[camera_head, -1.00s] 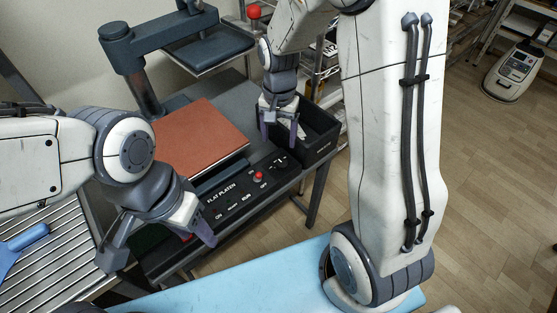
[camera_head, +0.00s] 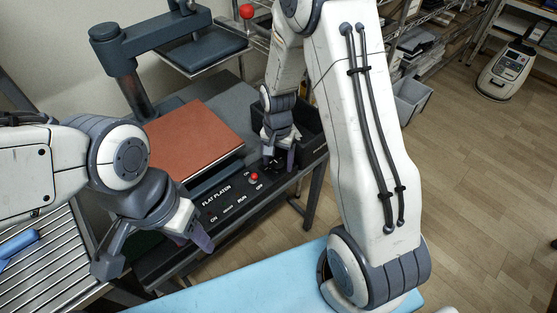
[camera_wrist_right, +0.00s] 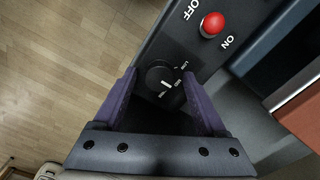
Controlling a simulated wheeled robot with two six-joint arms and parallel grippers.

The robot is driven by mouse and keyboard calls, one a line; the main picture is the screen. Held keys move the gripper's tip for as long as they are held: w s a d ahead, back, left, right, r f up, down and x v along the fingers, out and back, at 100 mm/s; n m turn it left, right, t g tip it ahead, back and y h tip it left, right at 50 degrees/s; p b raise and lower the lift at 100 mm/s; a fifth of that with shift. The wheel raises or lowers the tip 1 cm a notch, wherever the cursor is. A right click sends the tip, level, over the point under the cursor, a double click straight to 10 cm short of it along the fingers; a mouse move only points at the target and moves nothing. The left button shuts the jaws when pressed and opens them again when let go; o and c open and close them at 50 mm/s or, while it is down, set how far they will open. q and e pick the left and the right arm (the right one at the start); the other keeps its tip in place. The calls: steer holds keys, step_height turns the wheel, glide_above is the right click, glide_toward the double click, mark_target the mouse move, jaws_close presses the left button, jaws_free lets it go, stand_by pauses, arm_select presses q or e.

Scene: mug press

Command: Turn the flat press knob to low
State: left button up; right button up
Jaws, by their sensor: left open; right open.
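The black round press knob (camera_wrist_right: 160,78) shows in the right wrist view, with a white pointer mark and small LOW, MED and HIGH labels around it. It sits on the dark control panel (camera_head: 228,203) marked FLAT PLATEN, in front of the brown platen (camera_head: 195,138). My right gripper (camera_head: 278,160) is over the panel's right end, pointing down. In the wrist view my right gripper (camera_wrist_right: 159,74) is open, with a finger on each side of the knob; contact cannot be told. In the head view the gripper hides the knob. My left gripper (camera_head: 152,252) is open and empty at the panel's left end.
A red switch (camera_head: 253,177) with ON and OFF labels sits beside the knob; it also shows in the wrist view (camera_wrist_right: 213,24). A black bin (camera_head: 310,138) stands behind my right gripper. The raised upper plate (camera_head: 205,52) is swung back. A light blue surface (camera_head: 240,286) lies in front.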

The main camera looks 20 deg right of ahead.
jaws_close()
steer(key=shift+r, duration=0.1)
steer(key=shift+n+p, duration=0.7)
steer(key=shift+n, duration=0.4)
steer(key=n+p, duration=0.1)
steer(key=n, duration=0.1)
steer(key=shift+n, duration=0.3)
steer(key=shift+w+n+p, duration=0.1)
steer(key=shift+n+p, duration=0.75)
steer(key=shift+n, duration=1.75)
